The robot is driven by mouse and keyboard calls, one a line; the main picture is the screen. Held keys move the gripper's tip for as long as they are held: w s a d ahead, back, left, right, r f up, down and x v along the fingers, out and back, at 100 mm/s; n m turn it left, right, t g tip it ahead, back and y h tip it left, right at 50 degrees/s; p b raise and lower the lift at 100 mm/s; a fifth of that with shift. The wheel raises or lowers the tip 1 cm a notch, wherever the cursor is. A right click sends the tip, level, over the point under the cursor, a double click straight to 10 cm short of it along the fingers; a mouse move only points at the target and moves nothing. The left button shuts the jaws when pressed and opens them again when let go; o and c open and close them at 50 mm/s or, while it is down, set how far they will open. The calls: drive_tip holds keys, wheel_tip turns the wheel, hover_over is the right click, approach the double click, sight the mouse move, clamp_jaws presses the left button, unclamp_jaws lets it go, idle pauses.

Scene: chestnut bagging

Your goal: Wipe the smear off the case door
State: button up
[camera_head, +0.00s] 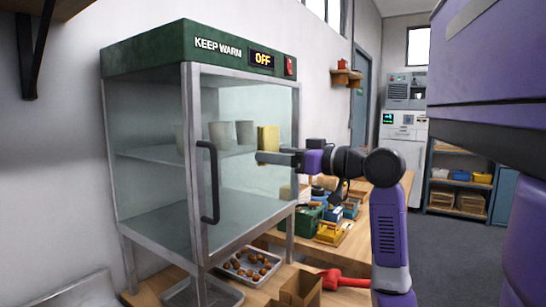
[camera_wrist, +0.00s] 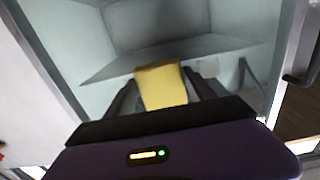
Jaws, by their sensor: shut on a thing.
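The keep-warm case has a green top (camera_head: 150,50), a glass door (camera_head: 245,195) in a metal frame and a black upright handle (camera_head: 211,185). The door looks shut. My gripper (camera_head: 270,156) is shut on a yellow sponge (camera_head: 268,138) at the upper right part of the door glass. In the wrist view the sponge (camera_wrist: 160,85) stands between the two dark fingers of my gripper (camera_wrist: 161,88), with the glass in front of it. I cannot tell whether the sponge touches the glass. I cannot make out a smear; the sponge and gripper hide part of the pane.
Pale cups (camera_head: 222,134) stand on the shelf inside the case. Below the case, a metal tray (camera_head: 235,277) holds several chestnuts, with a cardboard box (camera_head: 300,288) and a red tool (camera_head: 345,279) nearby. Green, blue and yellow bins (camera_head: 328,232) fill the bench to the right.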

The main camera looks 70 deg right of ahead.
sight(251, 157)
drive_tip(key=shift+s+d, duration=0.7)
drive_tip(key=shift+d, duration=2.7)
drive_tip(key=w+a+p, duration=0.1)
drive_tip(key=a, duration=0.7)
drive_tip(key=shift+w, duration=0.4)
drive_tip(key=shift+w+a+p, duration=0.2)
drive_tip(key=shift+w+a, duration=0.1)
drive_tip(key=shift+a, duration=0.65)
drive_tip(key=shift+w+a+p, duration=0.2)
drive_tip(key=shift+w+a, duration=0.1)
drive_tip(key=shift+a, duration=0.65)
drive_tip(key=p+v, duration=0.1)
drive_tip(key=v, duration=0.5)
drive_tip(key=shift+s+d, duration=0.1)
drive_tip(key=shift+s, duration=0.05)
drive_tip(key=shift+v, duration=1.4)
